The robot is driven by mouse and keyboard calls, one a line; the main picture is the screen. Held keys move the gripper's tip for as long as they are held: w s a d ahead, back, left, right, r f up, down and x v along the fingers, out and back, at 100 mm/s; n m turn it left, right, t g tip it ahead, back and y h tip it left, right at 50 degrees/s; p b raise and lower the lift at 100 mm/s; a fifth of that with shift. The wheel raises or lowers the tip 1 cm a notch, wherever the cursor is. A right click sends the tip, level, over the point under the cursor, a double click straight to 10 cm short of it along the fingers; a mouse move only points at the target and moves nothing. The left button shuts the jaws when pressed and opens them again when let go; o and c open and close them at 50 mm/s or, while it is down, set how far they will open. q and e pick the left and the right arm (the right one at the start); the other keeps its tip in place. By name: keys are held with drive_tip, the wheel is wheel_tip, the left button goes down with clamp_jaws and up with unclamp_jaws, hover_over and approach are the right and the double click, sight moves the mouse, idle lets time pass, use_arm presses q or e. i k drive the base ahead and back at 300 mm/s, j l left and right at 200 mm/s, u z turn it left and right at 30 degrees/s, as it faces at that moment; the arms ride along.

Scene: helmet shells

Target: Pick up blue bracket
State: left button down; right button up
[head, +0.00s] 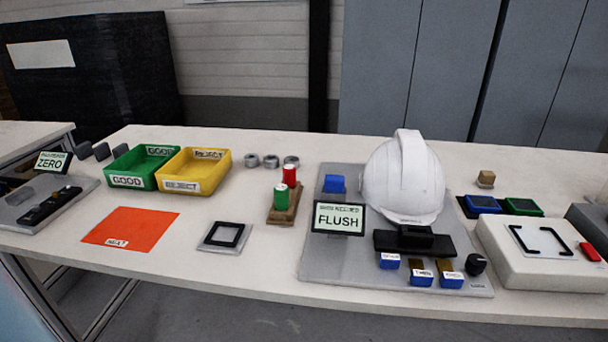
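A small blue block-like piece (333,183) sits on the grey plate (318,250), left of the white helmet shell (402,180); it may be the blue bracket, but its shape is too small to tell. Three small labelled blue holders (389,261) stand along the plate's front edge. The helmet shell rests upright behind a black fixture block (414,242). Neither of my grippers is in view, and nothing is held in sight.
A FLUSH sign (338,218) stands in front of the blue piece. Green (128,168) and yellow (195,171) bins, an orange mat (130,228) and red and green cylinders (281,196) lie left. A white box (540,255) stands right. The table's front strip is mostly clear.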

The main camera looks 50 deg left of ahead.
sight(332, 184)
drive_tip(key=u, duration=1.35)
